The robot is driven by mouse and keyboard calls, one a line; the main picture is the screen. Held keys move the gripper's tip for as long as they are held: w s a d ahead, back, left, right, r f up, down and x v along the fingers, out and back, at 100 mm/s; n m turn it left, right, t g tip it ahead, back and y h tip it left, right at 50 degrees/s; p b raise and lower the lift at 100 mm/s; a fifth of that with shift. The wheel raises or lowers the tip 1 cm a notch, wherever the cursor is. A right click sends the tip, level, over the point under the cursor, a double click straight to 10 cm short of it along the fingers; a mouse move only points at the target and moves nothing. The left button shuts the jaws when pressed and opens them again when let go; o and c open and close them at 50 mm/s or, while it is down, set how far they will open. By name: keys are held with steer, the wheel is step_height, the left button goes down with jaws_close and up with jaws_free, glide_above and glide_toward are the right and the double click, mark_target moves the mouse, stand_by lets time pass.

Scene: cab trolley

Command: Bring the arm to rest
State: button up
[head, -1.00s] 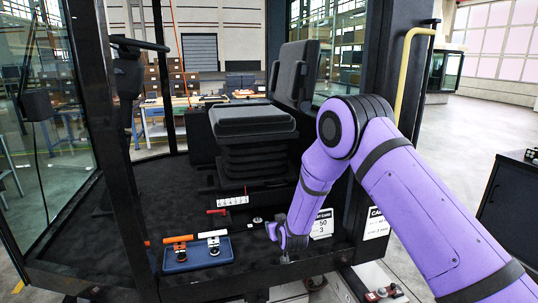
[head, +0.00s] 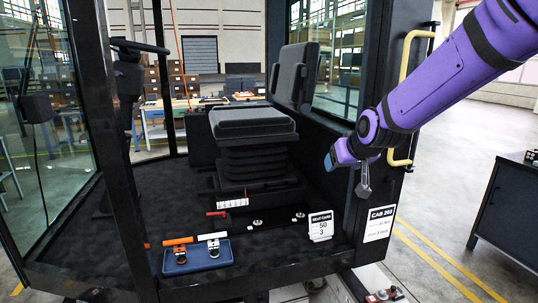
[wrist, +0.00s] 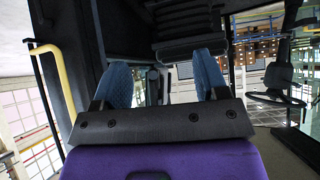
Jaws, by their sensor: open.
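My gripper (head: 330,162) hangs in the air in front of the cab's right door post, at the end of my raised purple arm. In the wrist view my gripper (wrist: 162,80) shows two blue fingers set wide apart, with nothing between them. It is open and empty, and it is clear of the cab floor, the seat and the tray.
The cab seat (head: 252,122) stands behind my gripper. A blue tray (head: 225,254) with orange-handled and white-handled pieces lies on the cab floor. A white sign (head: 320,226) stands at the right. A yellow handrail (head: 403,95) is close to my forearm. A dark cabinet (head: 505,215) stands far right.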

steer(key=s+d+r+g, duration=0.1)
steer(key=s+d+r, duration=0.1)
steer(key=s, duration=0.9)
steer(key=s+d+r+m+g+h, duration=0.1)
steer(key=s+d, duration=0.4)
steer(key=s, duration=0.6)
steer(key=s+d+r+m+g+h, duration=0.1)
steer(key=s+d+r, duration=0.2)
steer(key=s, duration=0.9)
steer(key=shift+d+r+g, duration=0.15)
steer(key=shift+d+g, duration=0.25)
steer(key=shift+d, duration=0.3)
